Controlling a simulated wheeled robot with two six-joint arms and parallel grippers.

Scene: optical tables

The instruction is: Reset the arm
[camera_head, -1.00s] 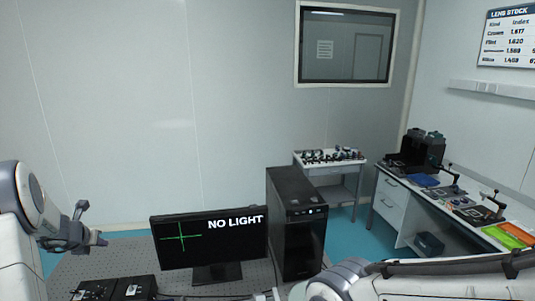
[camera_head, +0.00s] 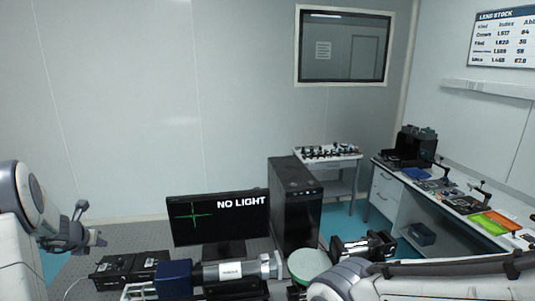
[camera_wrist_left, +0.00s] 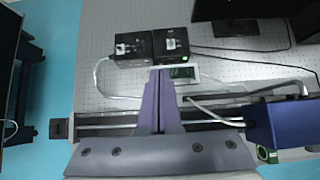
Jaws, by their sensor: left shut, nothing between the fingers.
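My left arm comes in at the left edge of the head view. Its gripper (camera_head: 98,239) is held up at the left, with its fingers shut and empty. My right arm (camera_head: 430,267) crosses the lower right of the head view. Its gripper does not show there.
A monitor (camera_head: 217,217) reading NO LIGHT and a black computer tower (camera_head: 297,200) stand on the table. Nearer are two black boxes (camera_head: 130,268), a blue box (camera_head: 174,279), a silver tube (camera_head: 232,272) and a round green-rimmed piece (camera_head: 308,264). A side bench (camera_head: 440,205) stands right.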

